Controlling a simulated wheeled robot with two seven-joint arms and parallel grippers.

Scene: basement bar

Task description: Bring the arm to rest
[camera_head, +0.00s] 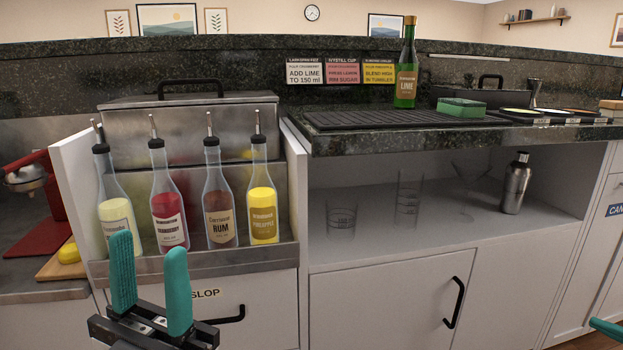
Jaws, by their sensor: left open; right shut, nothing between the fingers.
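My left gripper (149,250) is at the lower left of the head view, with its two teal fingers pointing up and spread apart. It is open and nothing is between the fingers. It is in front of the bottle rack (200,268) and overlaps the rack's front edge in the picture. My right gripper (607,331) shows only as a teal fingertip at the lower right edge. It is shut and empty, and the rest of it is outside the view.
The rack holds several bottles with pourers, including a rum bottle (219,200) and a yellow one (262,200). A green lime bottle (406,70) stands on the counter (400,140). Glasses (408,198) and a metal shaker (515,185) stand on the shelf below.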

